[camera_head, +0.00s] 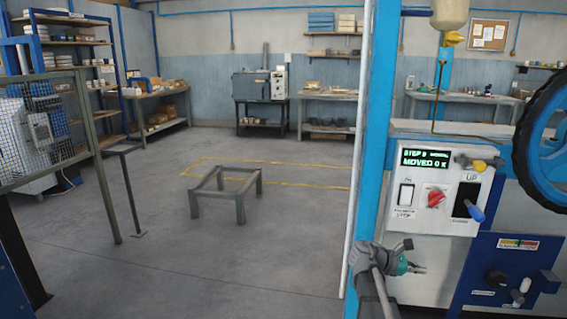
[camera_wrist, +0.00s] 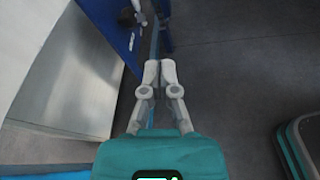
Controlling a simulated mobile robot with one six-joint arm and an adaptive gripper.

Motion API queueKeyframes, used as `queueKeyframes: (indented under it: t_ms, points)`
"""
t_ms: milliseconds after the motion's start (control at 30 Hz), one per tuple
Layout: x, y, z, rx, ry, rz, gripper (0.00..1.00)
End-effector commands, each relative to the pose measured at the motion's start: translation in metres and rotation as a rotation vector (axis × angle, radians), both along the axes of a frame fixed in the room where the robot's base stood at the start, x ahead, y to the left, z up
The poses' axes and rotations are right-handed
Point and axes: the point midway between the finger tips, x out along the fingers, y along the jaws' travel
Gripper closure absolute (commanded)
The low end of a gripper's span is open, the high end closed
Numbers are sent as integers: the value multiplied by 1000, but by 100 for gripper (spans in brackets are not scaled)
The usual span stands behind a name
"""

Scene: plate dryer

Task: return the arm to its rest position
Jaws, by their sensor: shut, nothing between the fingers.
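My gripper (camera_head: 418,268) shows at the lower right of the head view, at the end of my grey arm with a teal part behind the fingers. It is in front of the machine, below the white control panel (camera_head: 437,189). In the wrist view my gripper (camera_wrist: 160,64) points up the picture from its teal body. Its two pale fingers are together with nothing between them. It touches nothing that I can see. Most of my arm is out of the head view.
A blue post (camera_head: 374,130) stands left of the panel. A dark blue lower panel (camera_head: 503,277) with knobs is at the right, under a large wheel (camera_head: 541,135). A low metal frame (camera_head: 226,184) stands on the floor. A mesh guard (camera_head: 45,135) is at the left.

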Motion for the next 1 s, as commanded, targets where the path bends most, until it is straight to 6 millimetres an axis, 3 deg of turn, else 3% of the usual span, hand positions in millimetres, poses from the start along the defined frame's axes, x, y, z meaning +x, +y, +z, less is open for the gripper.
queueKeyframes:
  t_ms: [200, 500, 800, 1000]
  points:
    - [-30, 33, -46, 256, -276, -98, 100]
    - [-67, 96, -98, 596, -594, -350, 100]
    - [-102, 167, -128, 873, -802, -703, 100]
    - [-117, 198, -134, 971, -857, -884, 100]
